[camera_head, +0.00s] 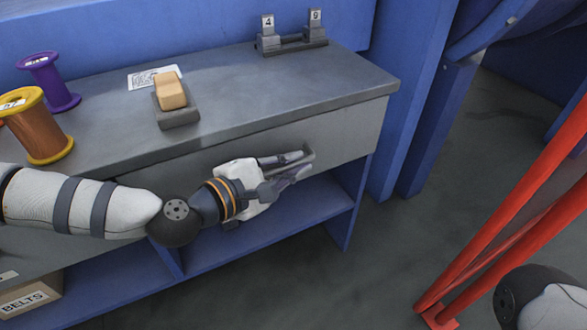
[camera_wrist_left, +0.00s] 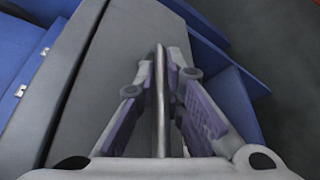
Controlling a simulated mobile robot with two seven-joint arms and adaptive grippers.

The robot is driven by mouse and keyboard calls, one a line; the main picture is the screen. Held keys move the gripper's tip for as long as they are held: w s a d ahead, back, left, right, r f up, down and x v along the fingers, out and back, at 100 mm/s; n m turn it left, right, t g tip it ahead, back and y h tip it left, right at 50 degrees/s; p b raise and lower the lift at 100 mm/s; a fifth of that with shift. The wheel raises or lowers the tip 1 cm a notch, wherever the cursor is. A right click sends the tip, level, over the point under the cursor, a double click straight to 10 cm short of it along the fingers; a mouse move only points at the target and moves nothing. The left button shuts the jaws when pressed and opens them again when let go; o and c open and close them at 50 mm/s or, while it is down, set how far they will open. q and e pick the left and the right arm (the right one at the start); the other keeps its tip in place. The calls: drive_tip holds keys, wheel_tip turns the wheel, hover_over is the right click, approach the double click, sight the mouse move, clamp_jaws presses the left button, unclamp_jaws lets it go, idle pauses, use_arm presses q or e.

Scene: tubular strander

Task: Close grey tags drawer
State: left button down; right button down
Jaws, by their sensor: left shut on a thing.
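The grey drawer (camera_head: 347,132) is under the right part of the grey worktop (camera_head: 235,95). Its front sits close under the worktop edge, and I see no clear gap or contents. No tags label shows on it. A bar handle (camera_head: 309,154) sticks out from the front, partly hidden by my fingers. My left gripper (camera_head: 289,167) is at this handle, with its fingers closed on the bar. In the left wrist view the handle bar (camera_wrist_left: 160,95) runs between the two purple-padded fingers. My right gripper is out of view.
On the worktop are a purple spool (camera_head: 49,82), an orange-brown spool (camera_head: 43,124), a tan block on a grey base (camera_head: 178,118) and a numbered stand (camera_head: 291,41). A BELTS box (camera_head: 32,297) sits on the lower shelf. Red rails (camera_head: 510,210) stand at right, with open floor between.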

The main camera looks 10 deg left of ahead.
use_arm(q)
drive_tip(key=shift+w+a+r, duration=0.1)
drive_tip(key=shift+w+a, duration=0.1)
drive_tip(key=shift+a, duration=0.05)
drive_tip(key=c, duration=1.7)
unclamp_jaws()
drive_tip(key=shift+s, duration=0.1)
drive_tip(key=v, duration=1.1)
drive_tip(key=shift+s+a, duration=0.15)
drive_tip(key=shift+s, duration=0.25)
